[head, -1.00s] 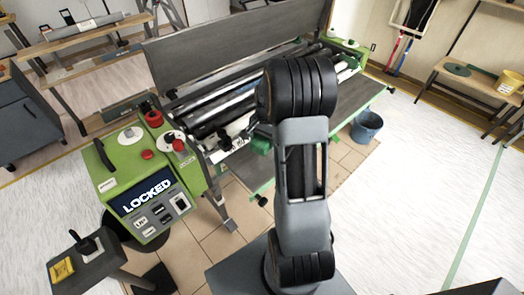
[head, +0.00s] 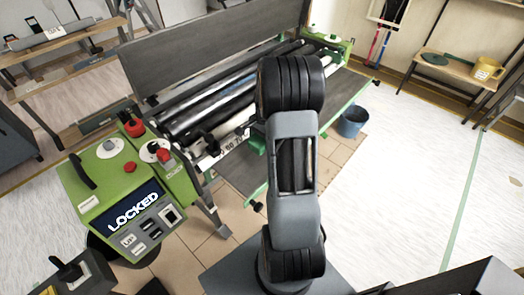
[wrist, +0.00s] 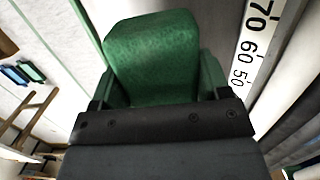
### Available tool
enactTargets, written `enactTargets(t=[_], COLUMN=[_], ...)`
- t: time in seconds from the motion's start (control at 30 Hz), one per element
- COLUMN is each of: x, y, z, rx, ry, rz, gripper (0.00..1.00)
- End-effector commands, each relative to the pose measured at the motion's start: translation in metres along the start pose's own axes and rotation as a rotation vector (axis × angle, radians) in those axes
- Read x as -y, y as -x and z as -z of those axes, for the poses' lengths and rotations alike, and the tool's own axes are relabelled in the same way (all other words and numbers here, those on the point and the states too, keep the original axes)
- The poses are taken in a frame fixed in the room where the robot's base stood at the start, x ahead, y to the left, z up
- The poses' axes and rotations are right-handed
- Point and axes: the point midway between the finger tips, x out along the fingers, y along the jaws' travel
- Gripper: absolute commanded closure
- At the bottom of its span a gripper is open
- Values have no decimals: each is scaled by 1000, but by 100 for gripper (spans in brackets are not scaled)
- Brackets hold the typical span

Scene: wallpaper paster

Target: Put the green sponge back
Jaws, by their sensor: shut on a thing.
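The green sponge (wrist: 152,52) fills the upper middle of the wrist view. My gripper (wrist: 158,92) is shut on it, with a green finger on each side. In the head view my arm hides most of what is at its end, and I cannot pick out the sponge there for sure.
The green pasting machine (head: 95,200) with a "LOCKED" display and long rollers (head: 225,100) stands left of and behind my arm. A number scale (wrist: 250,45) lies close right of the sponge. A blue bucket (head: 352,122) stands right. White floor (head: 420,170) is clear at right.

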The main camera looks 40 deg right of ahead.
Motion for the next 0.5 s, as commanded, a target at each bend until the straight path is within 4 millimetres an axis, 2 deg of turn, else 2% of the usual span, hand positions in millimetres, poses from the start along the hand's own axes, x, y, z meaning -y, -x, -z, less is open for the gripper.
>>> enactTargets(t=[0.17,0.5], x=[-1,-1], y=[-13,-53], z=[2,7], rx=[1,2], ry=[-1,-2], rz=[-1,-1], gripper=[55,55])
